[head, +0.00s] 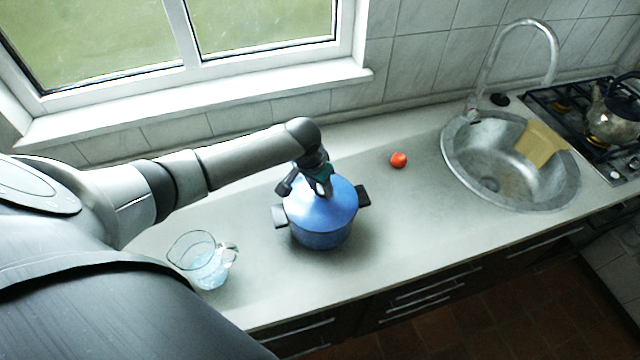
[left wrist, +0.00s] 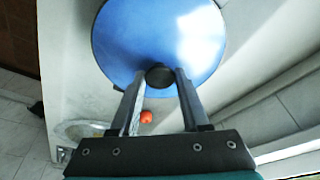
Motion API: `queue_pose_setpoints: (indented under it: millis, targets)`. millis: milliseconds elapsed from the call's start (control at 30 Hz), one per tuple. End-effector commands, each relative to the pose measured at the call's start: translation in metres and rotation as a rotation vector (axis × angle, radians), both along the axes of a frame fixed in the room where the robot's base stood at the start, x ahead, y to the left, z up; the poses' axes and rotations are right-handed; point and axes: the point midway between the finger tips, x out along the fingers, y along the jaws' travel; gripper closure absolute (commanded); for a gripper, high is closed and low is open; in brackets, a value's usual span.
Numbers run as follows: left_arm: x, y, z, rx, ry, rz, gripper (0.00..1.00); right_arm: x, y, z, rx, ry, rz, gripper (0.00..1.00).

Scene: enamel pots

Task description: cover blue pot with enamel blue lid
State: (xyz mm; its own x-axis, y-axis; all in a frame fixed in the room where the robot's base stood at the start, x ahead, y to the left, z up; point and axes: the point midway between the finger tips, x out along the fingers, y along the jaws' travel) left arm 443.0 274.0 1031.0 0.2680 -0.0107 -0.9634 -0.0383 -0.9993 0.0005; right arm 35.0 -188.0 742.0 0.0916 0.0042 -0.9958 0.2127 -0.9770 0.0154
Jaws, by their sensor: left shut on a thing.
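The blue pot (head: 322,237) stands on the worktop with a dark handle on each side. The blue enamel lid (head: 335,207) is on top of the pot's opening in the head view. In the left wrist view the lid (left wrist: 150,35) fills the upper middle, with its dark round knob (left wrist: 160,76) near its lower edge. My left gripper (head: 322,184) is above the lid, its fingers (left wrist: 157,80) on either side of the knob and shut on it. The gripper hides part of the lid in the head view. My right gripper is in neither view.
A glass jug (head: 205,262) stands left of the pot, near my arm. A red tomato-like fruit (head: 398,160) lies right of the pot. The sink (head: 455,160) and stove (head: 600,150) are further right.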

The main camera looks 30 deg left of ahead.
Motion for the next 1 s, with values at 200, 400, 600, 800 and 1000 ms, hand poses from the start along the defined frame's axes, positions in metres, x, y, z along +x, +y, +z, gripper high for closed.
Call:
queue_pose_setpoints:
  millis: [200,400,600,800,1000]
  targets:
    - [0.0006,0.0003,-0.0013,0.0,-0.002,0.001,1.0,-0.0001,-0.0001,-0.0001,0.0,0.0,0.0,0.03]
    - [0.0005,0.0003,-0.0012,0.0,-0.002,0.001,0.53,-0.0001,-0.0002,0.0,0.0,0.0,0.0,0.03]
    - [0.0003,0.0003,-0.0014,0.0,-0.001,0.001,0.31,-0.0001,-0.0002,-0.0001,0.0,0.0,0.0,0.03]
    - [0.0001,0.0003,-0.0016,0.001,0.0,0.001,0.19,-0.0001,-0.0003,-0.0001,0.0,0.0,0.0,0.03]
    - [-0.0009,0.0004,-0.0009,0.001,0.002,0.0,0.19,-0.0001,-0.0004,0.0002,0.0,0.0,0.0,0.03]
